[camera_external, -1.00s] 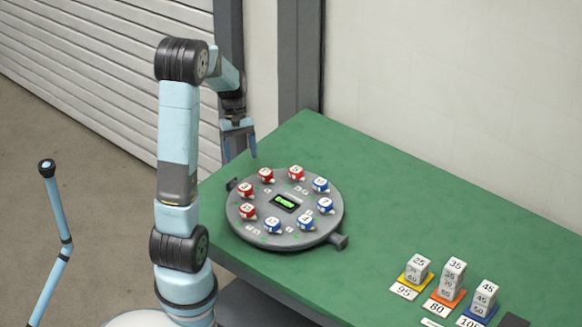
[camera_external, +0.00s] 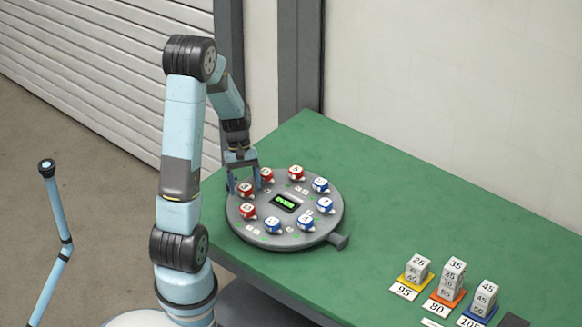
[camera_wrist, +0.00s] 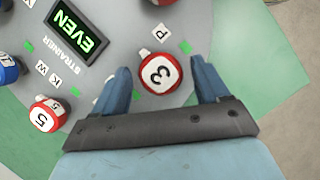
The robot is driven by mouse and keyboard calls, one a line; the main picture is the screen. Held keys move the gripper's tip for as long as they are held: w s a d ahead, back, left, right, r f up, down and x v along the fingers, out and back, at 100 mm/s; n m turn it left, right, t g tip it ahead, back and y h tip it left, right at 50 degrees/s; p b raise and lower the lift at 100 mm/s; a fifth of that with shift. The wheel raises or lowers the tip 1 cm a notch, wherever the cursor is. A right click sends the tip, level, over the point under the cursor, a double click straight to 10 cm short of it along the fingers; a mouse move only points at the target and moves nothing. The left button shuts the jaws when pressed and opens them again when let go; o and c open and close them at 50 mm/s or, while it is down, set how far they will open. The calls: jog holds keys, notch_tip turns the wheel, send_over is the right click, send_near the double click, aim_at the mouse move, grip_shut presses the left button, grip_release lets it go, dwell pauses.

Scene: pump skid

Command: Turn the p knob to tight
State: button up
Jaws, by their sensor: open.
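A round grey panel (camera_external: 285,237) lies on the green table and carries a ring of red and blue knobs with white tops. In the wrist view, a red knob numbered 3 (camera_wrist: 160,73) sits beside a small letter tile that appears to read p (camera_wrist: 160,31). My gripper (camera_wrist: 160,80) is open, with one blue finger on each side of this knob and gaps visible. In the external view my gripper (camera_external: 244,188) is low over the panel's left side, around a red knob (camera_external: 246,190).
A red knob numbered 5 (camera_wrist: 48,114) is close by, with tiles W and K. The panel's display (camera_wrist: 70,32) reads EVEN above the word STRAINER. Small green marks lie near the knobs. Numbered grey blocks (camera_external: 452,278) stand at the table's right.

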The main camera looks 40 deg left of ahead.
jog(key=c, duration=1)
jog(key=shift+c, duration=0.2)
jog(key=m, duration=0.2)
jog(key=m+g+y, duration=0.1)
jog(key=shift+w+d+m, duration=0.15)
jog(key=shift+m, duration=0.25)
jog(key=m, duration=0.2)
jog(key=m+y, duration=0.1)
jog(key=m, duration=0.1)
jog(key=shift+d+m+g+y, duration=0.1)
jog(key=shift+m+g+y, duration=0.2)
jog(key=shift+g, duration=0.1)
jog(key=m, duration=0.2)
jog(key=m+y, duration=0.1)
jog(key=m, duration=0.1)
jog(key=shift+d+y, duration=0.1)
jog(key=shift+y, duration=0.2)
jog(key=shift+m+y, duration=0.7)
jog(key=shift+m, duration=1.4)
